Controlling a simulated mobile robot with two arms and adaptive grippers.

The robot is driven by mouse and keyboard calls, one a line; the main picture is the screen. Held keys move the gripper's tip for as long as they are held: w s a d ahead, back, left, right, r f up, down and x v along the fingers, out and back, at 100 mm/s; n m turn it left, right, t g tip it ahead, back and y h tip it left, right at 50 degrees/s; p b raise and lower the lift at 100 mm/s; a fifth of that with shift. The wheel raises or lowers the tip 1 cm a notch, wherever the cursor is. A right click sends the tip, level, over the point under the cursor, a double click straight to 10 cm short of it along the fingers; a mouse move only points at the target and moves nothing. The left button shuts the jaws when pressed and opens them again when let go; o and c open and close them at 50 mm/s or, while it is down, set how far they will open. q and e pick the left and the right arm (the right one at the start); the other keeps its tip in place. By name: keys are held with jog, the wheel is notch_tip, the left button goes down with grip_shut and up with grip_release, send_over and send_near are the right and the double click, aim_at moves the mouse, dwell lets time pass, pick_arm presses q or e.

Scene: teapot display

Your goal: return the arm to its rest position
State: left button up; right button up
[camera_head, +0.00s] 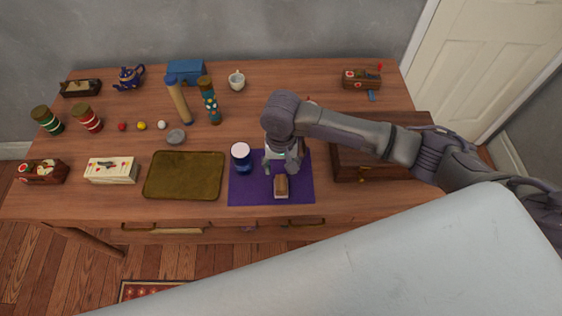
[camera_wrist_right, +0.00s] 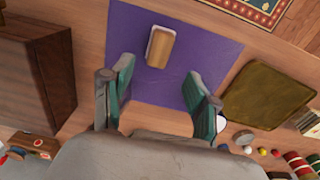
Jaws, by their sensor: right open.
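My right arm reaches in from the right in the head view. Its gripper (camera_head: 281,165) hangs over the purple mat (camera_head: 240,193). In the right wrist view the two fingers of the gripper (camera_wrist_right: 161,92) are wide apart with nothing between them. A small brown block-like thing with a pale edge (camera_head: 281,185) lies on the mat just in front of the gripper; it also shows in the right wrist view (camera_wrist_right: 160,47), beyond the fingertips and apart from them. My left gripper is not in view.
A wooden box (camera_head: 350,165) stands right of the mat, under my right forearm. A brown tray (camera_head: 184,176) lies farther left. Tall jars (camera_head: 209,106) and a blue teapot (camera_head: 129,77) stand toward the back.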

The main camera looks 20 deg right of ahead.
notch_tip(320, 180, up, 2)
jog(key=shift+r, duration=0.1)
dwell(0.5)
